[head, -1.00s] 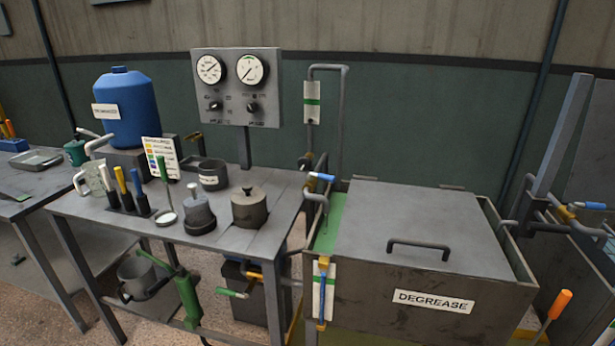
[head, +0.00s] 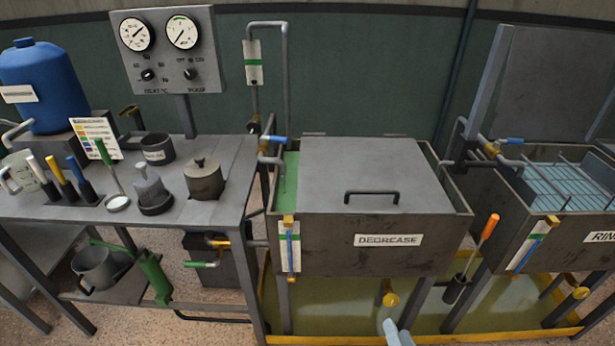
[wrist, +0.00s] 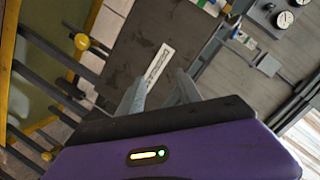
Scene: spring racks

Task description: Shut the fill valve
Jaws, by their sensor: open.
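A blue-handled valve (head: 274,140) sits on the fill pipe at the back left corner of the degrease tank (head: 330,255). Its handle lies roughly level and points right, over the tank's corner. The pipe (head: 285,75) rises behind it past a green-marked tag. No label names this valve as the fill valve. My gripper (head: 397,335) shows only as pale fingertips at the bottom edge, in front of and below the tank. In the wrist view my gripper (wrist: 158,90) is open and empty, its fingers apart, with the tilted degrease tank (wrist: 140,40) beyond.
A closed lid (head: 365,170) with a bar handle covers most of the degrease tank. A rinse tank (head: 535,235) with another blue-handled valve (head: 508,141) stands right. A workbench (head: 225,190) with tools and gauges stands left. A green-handled valve (head: 200,264) and a yellow fitting (head: 390,299) are low down.

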